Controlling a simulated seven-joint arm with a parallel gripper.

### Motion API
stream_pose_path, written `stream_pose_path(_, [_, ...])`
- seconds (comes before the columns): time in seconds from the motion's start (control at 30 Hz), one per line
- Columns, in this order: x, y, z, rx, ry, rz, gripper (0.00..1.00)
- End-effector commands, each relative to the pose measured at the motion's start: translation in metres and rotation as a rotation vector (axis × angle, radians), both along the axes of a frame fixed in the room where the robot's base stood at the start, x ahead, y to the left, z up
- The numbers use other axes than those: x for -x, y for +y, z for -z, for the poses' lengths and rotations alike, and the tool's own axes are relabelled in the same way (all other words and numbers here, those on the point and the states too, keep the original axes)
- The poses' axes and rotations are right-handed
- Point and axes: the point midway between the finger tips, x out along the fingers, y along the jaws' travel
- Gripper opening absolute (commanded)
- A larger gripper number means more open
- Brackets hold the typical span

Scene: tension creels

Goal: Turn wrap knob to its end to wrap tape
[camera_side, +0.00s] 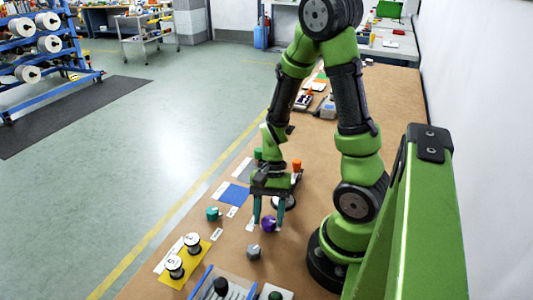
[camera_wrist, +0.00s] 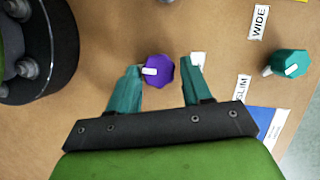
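A purple faceted knob (camera_wrist: 160,70) with a white pointer mark sits on the brown bench; it also shows in the side view (camera_side: 268,224). I cannot read a label naming it as the wrap knob. My gripper (camera_side: 269,215) is low over the bench with its teal fingers on either side of the purple knob. In the wrist view, the left finger overlaps or touches the knob's edge, and a gap shows at the right finger. A white label behind the right finger is partly hidden.
A teal knob (camera_wrist: 291,63) stands between labels WIDE (camera_wrist: 259,22) and SLIM (camera_wrist: 242,88). A blue square (camera_side: 233,195) lies nearby. Two white spools on a yellow plate (camera_side: 200,263) and a grey knob (camera_side: 254,252) stand toward the front. An orange-topped item (camera_side: 297,165) is behind my gripper.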

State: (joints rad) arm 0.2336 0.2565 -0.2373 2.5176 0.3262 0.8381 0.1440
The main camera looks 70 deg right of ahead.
Motion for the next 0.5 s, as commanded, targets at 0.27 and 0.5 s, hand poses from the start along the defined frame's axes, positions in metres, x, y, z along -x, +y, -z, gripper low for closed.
stream_pose_path(0.27, [0.001,0.0,0.0,0.0,0.003,-0.002,0.65])
stream_pose_path(0.5, [-0.001,-0.003,-0.01,-0.001,-0.003,-0.002,0.65])
